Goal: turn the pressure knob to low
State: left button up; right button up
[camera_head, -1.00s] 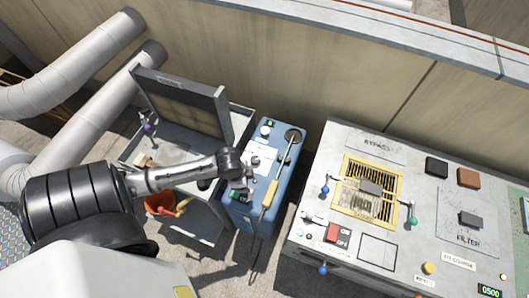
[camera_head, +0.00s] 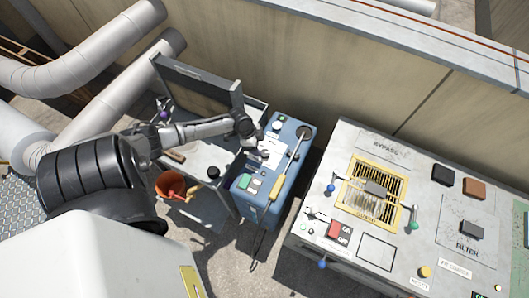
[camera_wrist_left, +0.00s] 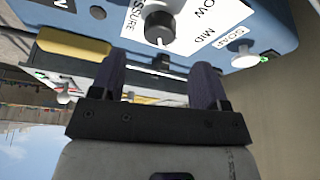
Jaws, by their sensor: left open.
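The blue pressure machine (camera_head: 290,165) stands in the middle of the head view, with a white label panel (camera_head: 273,150) on its top. In the left wrist view the black pressure knob (camera_wrist_left: 160,27) sits on the white label, near the words LOW, MID and PRESSURE. A pale mark shows on the knob, but its exact setting is unclear. My left gripper (camera_head: 257,151) hangs over the label panel and partly covers it. In the wrist view the left gripper (camera_wrist_left: 162,66) has its two fingers apart, with the knob beyond the gap between the tips, not gripped. My right gripper is out of view.
A wand with a yellow grip (camera_head: 279,179) lies along the machine's right side. A soap cap (camera_wrist_left: 245,55) is near the knob. A grey open-lidded cart (camera_head: 219,197) and an orange bucket (camera_head: 170,184) stand left. A large control console (camera_head: 345,140) stands right.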

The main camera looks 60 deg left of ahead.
aim_at(265, 152)
pick_arm(q)
jog(key=b+x, duration=0.1)
jog(key=x, duration=0.6)
jog(key=shift+r, duration=0.1)
